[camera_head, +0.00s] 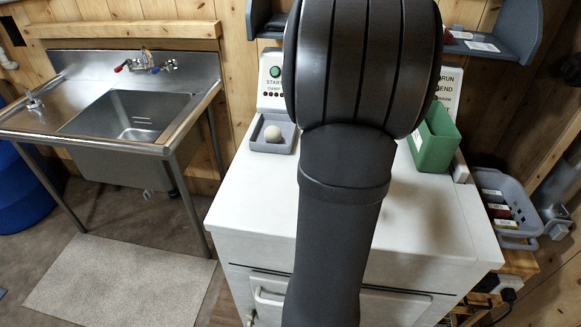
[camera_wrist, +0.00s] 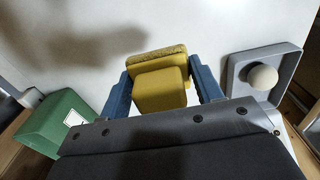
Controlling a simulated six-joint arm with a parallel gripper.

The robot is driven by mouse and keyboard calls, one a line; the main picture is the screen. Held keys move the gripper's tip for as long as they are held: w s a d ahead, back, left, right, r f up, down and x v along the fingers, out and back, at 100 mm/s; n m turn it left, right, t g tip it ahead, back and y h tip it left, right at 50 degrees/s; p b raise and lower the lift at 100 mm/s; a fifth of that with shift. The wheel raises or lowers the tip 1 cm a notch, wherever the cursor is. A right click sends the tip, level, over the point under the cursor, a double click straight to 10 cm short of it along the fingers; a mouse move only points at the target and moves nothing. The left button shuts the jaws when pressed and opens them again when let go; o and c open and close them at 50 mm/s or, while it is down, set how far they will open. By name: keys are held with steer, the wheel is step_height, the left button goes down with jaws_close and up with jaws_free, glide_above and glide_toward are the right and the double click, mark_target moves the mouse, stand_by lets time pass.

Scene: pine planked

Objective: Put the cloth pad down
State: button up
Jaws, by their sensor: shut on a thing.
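The cloth pad (camera_wrist: 158,85) is a yellow block with a rougher, darker-edged layer on its far side. It shows in the wrist view between the two blue fingers of my gripper (camera_wrist: 160,88). The fingers are shut on it from both sides. A white surface lies beyond the pad, with a dark shadow at upper left; I cannot tell whether the pad touches the surface. In the head view my own arm hides the gripper and the pad.
A grey tray (camera_head: 256,138) with a pale ball (camera_head: 272,133) stands on the white worktop (camera_head: 250,190), left of my arm. A green container (camera_head: 434,140) stands to the right. A sink (camera_head: 135,115) is at left, and a grey basket (camera_head: 512,205) at right.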

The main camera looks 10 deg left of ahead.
steer(key=shift+s+a, duration=0.2)
steer(key=shift+s, duration=0.35)
steer(key=shift+s+a, duration=0.2)
steer(key=shift+s, duration=0.3)
steer(key=w+a+f, duration=0.1)
steer(key=a+f, duration=0.1)
steer(key=a, duration=0.1)
steer(key=w+a+f, duration=0.1)
steer(key=a+f, duration=0.1)
steer(key=a, duration=0.2)
steer(key=w+a+f, duration=0.1)
steer(key=a+f, duration=0.2)
steer(key=a, duration=0.1)
steer(key=shift+w+a, duration=0.1)
steer(key=shift+f, duration=1.95)
steer(key=shift+f, duration=0.2)
